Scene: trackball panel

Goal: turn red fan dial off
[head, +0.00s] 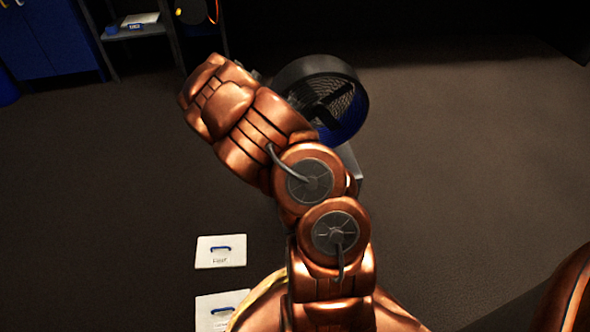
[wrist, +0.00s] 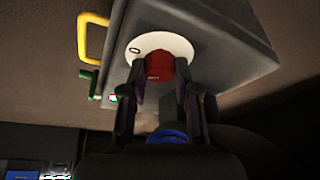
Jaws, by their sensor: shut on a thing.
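In the wrist view the red dial (wrist: 159,66) sits on a round white plate (wrist: 176,44) on the face of a grey box (wrist: 225,45). A small dark mark shows on the plate at the dial's upper left. My gripper (wrist: 160,82) has a finger on each side of the dial and is shut on it. The dial's lower part is partly hidden between the fingers. In the head view a black round fan (head: 345,85) stands behind my arm. My arm hides the dial and the gripper there.
A yellow handle (wrist: 88,38) and a green part (wrist: 89,82) stick out at the box's left. White panels with blue handles (head: 221,251) lie at lower left in the head view. A shelf (head: 140,30) stands at the back left. Floor at right is clear.

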